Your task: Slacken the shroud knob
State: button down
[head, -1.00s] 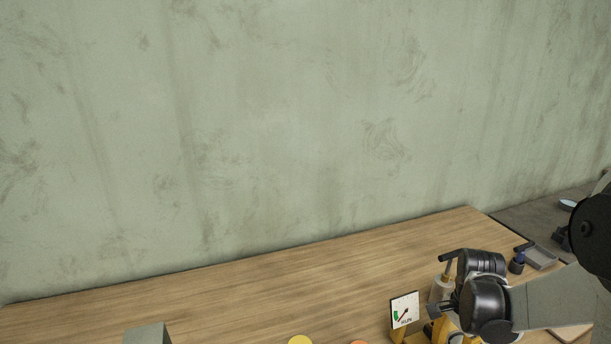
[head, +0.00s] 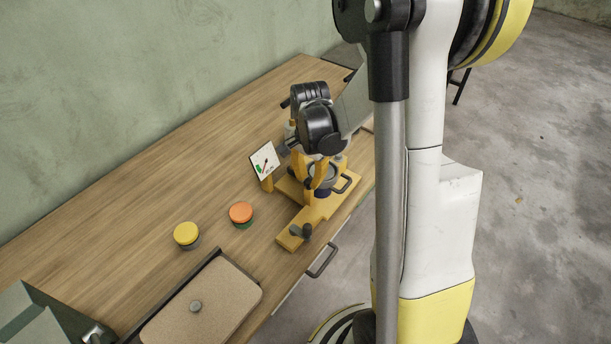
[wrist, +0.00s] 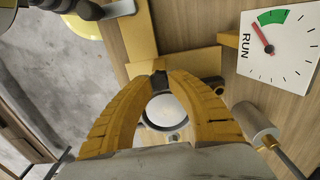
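My gripper (wrist: 161,75) fills the middle of the wrist view. Its two yellow fingers curve inward and their tips come close together. A small dark piece sits between the tips; I cannot tell whether it is a knob or fingertip pads. Behind them is a yellow fixture (wrist: 182,66) with a pale round part (wrist: 165,111). In the head view my gripper (head: 315,182) is over the yellow fixture (head: 312,213), partly hidden by my black wrist. A dark grey knob (head: 301,231) stands at the fixture's near end. I cannot tell which knob is the shroud knob.
A dial sign (head: 264,161) marked RUN (wrist: 277,46), with a red needle near a green band, stands beside the fixture. The back left tabletop (head: 165,185) is clear.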

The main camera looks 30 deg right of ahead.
jog(key=shift+n+b, duration=0.4)
jog(key=shift+n, duration=1.3)
jog(key=n, duration=0.3)
jog(key=shift+b, duration=0.35)
jog(key=shift+n, duration=0.3)
jog(key=n, duration=0.3)
jog(key=shift+b, duration=0.3)
